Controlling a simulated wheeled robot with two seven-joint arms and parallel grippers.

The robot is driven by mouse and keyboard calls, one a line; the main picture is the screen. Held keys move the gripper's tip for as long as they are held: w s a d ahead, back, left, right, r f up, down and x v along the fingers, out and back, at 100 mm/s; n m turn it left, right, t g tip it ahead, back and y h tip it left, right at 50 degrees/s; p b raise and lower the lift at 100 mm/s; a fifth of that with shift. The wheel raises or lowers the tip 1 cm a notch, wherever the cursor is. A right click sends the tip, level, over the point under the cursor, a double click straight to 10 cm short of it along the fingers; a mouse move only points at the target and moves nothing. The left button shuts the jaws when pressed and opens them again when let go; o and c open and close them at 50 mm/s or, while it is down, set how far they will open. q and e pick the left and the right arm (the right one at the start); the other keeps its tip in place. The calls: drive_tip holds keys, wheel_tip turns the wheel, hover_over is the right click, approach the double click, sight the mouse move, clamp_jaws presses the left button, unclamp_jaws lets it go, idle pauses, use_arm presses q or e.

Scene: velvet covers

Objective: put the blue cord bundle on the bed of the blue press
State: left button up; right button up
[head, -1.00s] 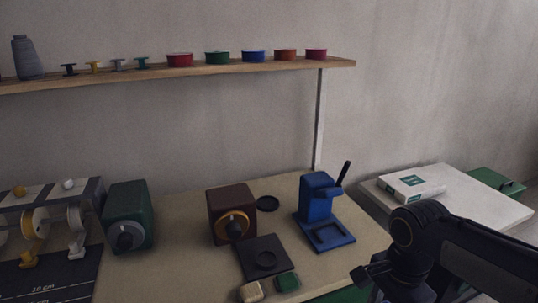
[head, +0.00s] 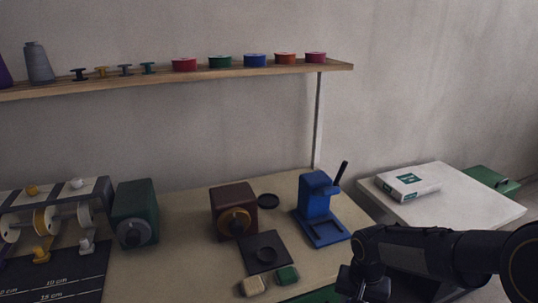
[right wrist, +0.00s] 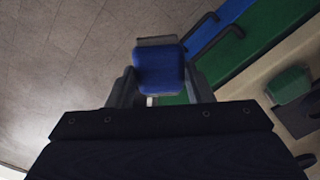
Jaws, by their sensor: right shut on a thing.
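The blue press (head: 314,196) stands upright on the table, its flat bed (head: 326,232) at the front and its black lever raised at the right. Nothing is seen lying on the bed. In the right wrist view my right gripper (right wrist: 159,84) is shut on the blue cord bundle (right wrist: 158,70), which sits between its two fingers, with a pale grey band at its far end. In the head view my right gripper (head: 362,286) is low at the right, in front of the press and apart from it; the bundle cannot be made out there. My left gripper is not in view.
A green bundle (head: 287,275) and a cream bundle (head: 253,286) lie at the table's front edge, beside a dark square plate (head: 264,252). A brown machine (head: 233,211) stands left of the press. A white side table (head: 455,199) holds a box (head: 408,184).

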wheel_tip(320, 180, down, 6)
drive_tip(key=w+n+p, duration=0.1)
drive_tip(key=w+n, duration=0.1)
drive_tip(key=n, duration=0.2)
drive_tip(key=shift+a+n, duration=0.25)
drive_tip(key=shift+n, duration=0.15)
